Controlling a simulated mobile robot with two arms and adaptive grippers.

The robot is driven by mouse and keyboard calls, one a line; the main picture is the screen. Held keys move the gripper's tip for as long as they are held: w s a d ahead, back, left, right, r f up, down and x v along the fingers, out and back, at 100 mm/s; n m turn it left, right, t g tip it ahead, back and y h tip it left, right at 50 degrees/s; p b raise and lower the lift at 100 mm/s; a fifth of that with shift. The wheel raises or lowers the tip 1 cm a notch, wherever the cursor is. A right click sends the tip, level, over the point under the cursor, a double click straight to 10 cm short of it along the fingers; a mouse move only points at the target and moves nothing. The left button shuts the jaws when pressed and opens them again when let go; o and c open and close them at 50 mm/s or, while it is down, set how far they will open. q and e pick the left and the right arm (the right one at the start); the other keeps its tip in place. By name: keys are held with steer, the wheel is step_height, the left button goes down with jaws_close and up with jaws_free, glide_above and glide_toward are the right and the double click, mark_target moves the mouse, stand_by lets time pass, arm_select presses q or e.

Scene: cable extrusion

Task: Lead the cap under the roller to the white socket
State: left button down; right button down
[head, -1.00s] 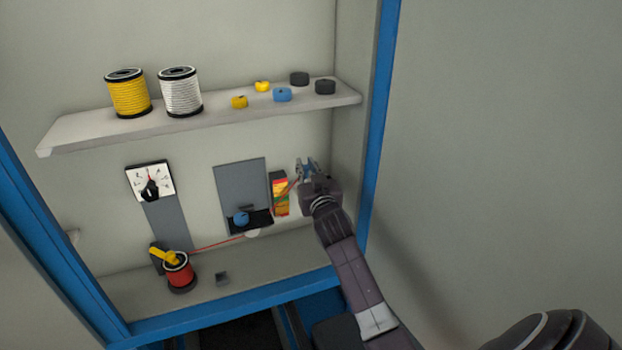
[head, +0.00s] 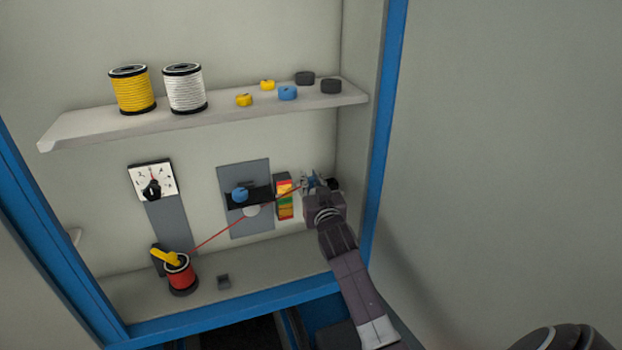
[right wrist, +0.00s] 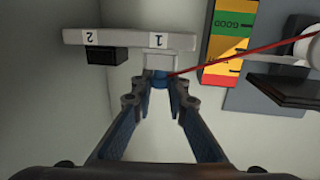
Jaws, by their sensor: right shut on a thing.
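My right gripper (head: 314,184) is at the right of the cabinet's back wall, shut on the blue cap (right wrist: 160,80). The red cable (right wrist: 235,60) runs from the cap to the white roller (head: 252,210) and on to the red spool (head: 178,275). In the right wrist view the cap is at the white socket (right wrist: 161,62) under the label 1; it looks touching, but I cannot tell how far it is in. The roller, also in the right wrist view (right wrist: 308,47), is below the dark slide with the blue knob (head: 240,195). My left gripper is out of view.
A black block (right wrist: 107,55) is beside the socket, under the label 2. A coloured scale (head: 284,198) stands between slide and gripper. A dial (head: 152,181) is at left. The shelf (head: 215,112) above holds yellow and white spools and several small caps. The right wall is close to my gripper.

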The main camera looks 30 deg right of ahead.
steer(key=shift+f, duration=0.2)
steer(key=c, duration=1.8)
jaws_free()
steer(key=v, duration=1.2)
steer(key=o, duration=1)
steer(key=shift+r+p+v, duration=0.2)
steer(key=shift+p+v, duration=0.65)
steer(key=shift+v, duration=0.95)
